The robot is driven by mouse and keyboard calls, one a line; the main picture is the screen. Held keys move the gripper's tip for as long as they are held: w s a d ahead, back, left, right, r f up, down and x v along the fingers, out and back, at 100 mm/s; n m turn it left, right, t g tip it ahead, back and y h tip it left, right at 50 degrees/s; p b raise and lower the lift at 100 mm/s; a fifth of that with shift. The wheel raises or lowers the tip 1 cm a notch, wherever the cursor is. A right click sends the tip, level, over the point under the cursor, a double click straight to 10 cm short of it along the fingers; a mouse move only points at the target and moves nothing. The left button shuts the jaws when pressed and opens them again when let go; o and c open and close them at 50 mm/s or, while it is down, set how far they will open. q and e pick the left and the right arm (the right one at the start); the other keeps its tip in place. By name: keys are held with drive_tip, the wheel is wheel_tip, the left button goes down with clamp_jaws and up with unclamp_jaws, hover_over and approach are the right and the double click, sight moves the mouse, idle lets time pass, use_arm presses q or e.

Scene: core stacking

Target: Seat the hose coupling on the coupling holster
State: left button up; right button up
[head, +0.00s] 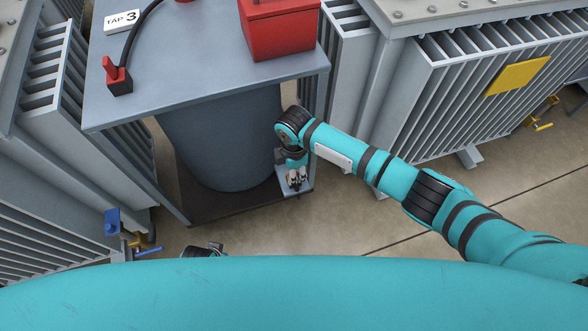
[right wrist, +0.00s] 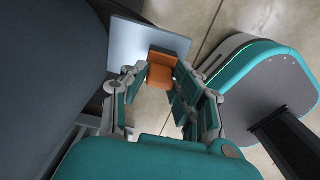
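My right gripper (head: 297,180) points down over a small grey plate (head: 282,174) at the lower right corner of the tank stand. In the right wrist view, its fingers (right wrist: 160,72) stand apart on both sides of an orange block (right wrist: 160,76). The block lies at fingertip height, in front of the grey plate (right wrist: 125,42). Whether the fingers press on it is unclear, and so is whether it is the coupling or part of the holster. My left gripper (head: 205,250) shows only as a dark piece at the bottom edge; its fingers are hidden.
The grey tank (head: 225,140) stands under a table top (head: 180,75) with a red box (head: 275,30) and a red-handled plug (head: 117,78). Finned cabinets (head: 465,90) flank it. Floor is clear at lower right of the stand.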

drive_tip(key=o, duration=0.4)
drive_tip(key=shift+o, duration=0.4)
wheel_tip(320, 180, up, 12)
drive_tip(key=shift+o, duration=0.4)
drive_tip(key=o, duration=0.9)
drive_tip(key=shift+r, duration=0.1)
